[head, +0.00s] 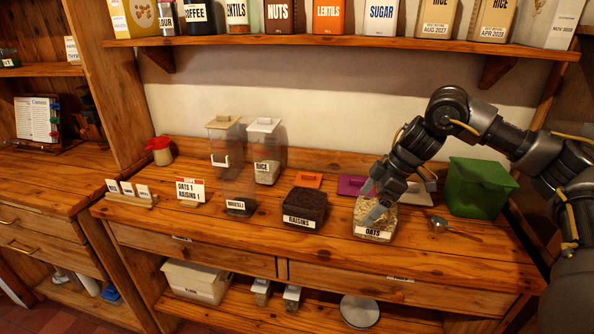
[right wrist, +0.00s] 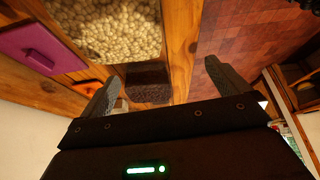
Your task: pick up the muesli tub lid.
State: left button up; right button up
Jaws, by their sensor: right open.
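Three flat lids lie behind the tubs: an orange lid (head: 308,180), a purple lid (head: 350,185) and a pale grey lid (head: 416,194). None has a readable label, so I cannot tell which belongs to the muesli tub. The clear muesli tub (head: 240,205) stands left of the raisins tub (head: 305,206) with a little dark content low in it. My right gripper (head: 374,214) is open and empty at the oats tub (head: 376,234), partly covering it. The right wrist view shows its spread fingers (right wrist: 163,70), the purple lid (right wrist: 38,48) and the orange lid (right wrist: 88,87). My left gripper is out of view.
A rice canister (head: 266,152) and another lidded canister (head: 224,140) stand at the back. A green bin (head: 480,187) and a metal scoop (head: 440,226) are at the right. A sign (head: 190,192) and a card rack (head: 130,195) stand at the left. A loaded shelf hangs above.

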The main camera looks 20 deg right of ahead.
aim_at(306, 177)
jog(key=i, duration=1.05)
